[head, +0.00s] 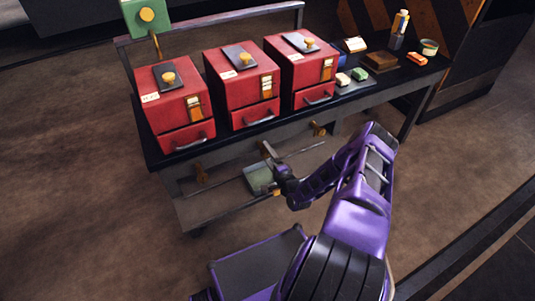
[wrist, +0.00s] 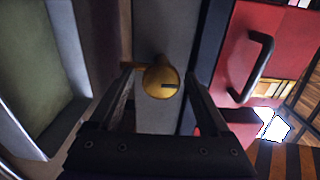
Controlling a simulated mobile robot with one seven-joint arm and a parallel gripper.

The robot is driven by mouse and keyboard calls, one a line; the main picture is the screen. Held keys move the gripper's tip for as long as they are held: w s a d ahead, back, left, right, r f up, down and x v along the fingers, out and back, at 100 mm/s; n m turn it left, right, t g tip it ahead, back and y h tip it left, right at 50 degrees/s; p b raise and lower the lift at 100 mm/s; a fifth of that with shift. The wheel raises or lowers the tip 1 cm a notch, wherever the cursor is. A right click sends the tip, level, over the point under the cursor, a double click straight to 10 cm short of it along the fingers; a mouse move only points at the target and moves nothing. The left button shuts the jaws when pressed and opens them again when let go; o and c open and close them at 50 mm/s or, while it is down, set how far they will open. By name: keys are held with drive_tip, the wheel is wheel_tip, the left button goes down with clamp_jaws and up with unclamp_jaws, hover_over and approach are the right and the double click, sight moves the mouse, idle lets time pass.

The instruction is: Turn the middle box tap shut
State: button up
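My gripper (wrist: 160,98) is open, with one finger on each side of the knob and a gap showing on both sides. In the head view my gripper (head: 268,156) is at the bench front below the middle red box (head: 233,92) and largely hides the tap. The red box's drawer front with its dark handle (wrist: 249,66) shows at the right of the wrist view.
Similar brass taps sit left (head: 200,173) and right (head: 319,129) along the bench front. A greenish tray (head: 258,180) lies below the gripper; it also fills the left of the wrist view (wrist: 40,70). Red boxes stand left (head: 172,108) and right (head: 300,75). The floor in front is clear.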

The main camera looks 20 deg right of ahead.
drive_tip(key=s+p, duration=0.1)
drive_tip(key=s, duration=1.6)
drive_tip(key=shift+s+d, duration=0.2)
drive_tip(key=shift+d, duration=0.1)
